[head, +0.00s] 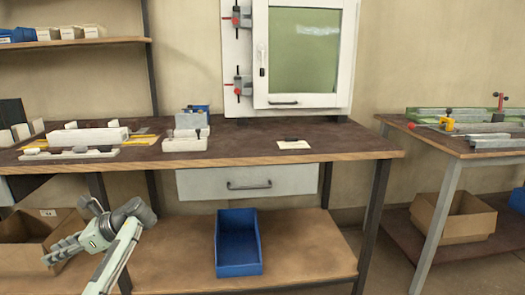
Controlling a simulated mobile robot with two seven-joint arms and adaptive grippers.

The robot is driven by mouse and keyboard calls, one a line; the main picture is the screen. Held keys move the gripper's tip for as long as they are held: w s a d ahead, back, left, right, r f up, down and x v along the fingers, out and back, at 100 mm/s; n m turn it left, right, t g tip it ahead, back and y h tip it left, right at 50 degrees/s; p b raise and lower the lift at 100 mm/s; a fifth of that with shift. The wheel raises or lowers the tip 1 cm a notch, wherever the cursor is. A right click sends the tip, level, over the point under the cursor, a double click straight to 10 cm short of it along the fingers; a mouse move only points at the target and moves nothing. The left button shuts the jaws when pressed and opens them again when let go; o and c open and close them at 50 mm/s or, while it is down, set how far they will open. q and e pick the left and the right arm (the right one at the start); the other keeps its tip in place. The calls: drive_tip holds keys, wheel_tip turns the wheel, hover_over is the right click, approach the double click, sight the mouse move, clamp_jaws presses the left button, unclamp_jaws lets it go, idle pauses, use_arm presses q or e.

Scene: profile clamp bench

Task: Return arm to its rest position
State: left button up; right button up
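My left gripper (76,230) is low at the left, in front of the bench (250,158) and below its top. My pale green and dark grey arm links come up to it from the bottom edge. It is seen small and at an angle, so its finger opening is unclear. I see nothing held in it, and it appears clear of the bench objects. My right gripper and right arm are out of view.
A white window frame (257,60) with red-handled clamps stands behind the bench. White blocks and fixtures crowd the bench's left; its right is mostly clear. A blue bin (238,243) sits on the lower shelf.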

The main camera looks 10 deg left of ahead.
use_arm(q)
drive_tip(key=w+d+f+n+t+h, duration=0.45)
drive_tip(key=w+d+n+t, duration=0.2)
drive_tip(key=w, duration=0.45)
drive_tip(key=w+d+f+n+t+h, duration=0.3)
drive_tip(key=w+d+n+t+h, duration=0.25)
drive_tip(key=w+d+n, duration=0.4)
drive_tip(key=s+d+f+m+g, duration=0.1)
drive_tip(key=s+d+f, duration=0.2)
drive_tip(key=s+f, duration=0.55)
drive_tip(key=s+d+f+m+g, duration=0.1)
drive_tip(key=s+d+f, duration=0.1)
drive_tip(key=s+f, duration=0.65)
drive_tip(key=s+d+f+g, duration=0.1)
drive_tip(key=s+f, duration=0.3)
drive_tip(key=s, duration=0.4)
drive_tip(key=s+d+f+g+h, duration=0.1)
drive_tip(key=s+d+f, duration=0.2)
drive_tip(key=s, duration=0.5)
drive_tip(key=s+d+f+g, duration=0.1)
drive_tip(key=s+d+f, duration=0.1)
drive_tip(key=s+f, duration=0.4)
drive_tip(key=s, duration=0.3)
drive_tip(key=shift+d+m+g+h, duration=0.3)
drive_tip(key=shift+d+g+h, duration=0.05)
drive_tip(key=shift+g+h, duration=0.05)
drive_tip(key=shift+f, duration=0.1)
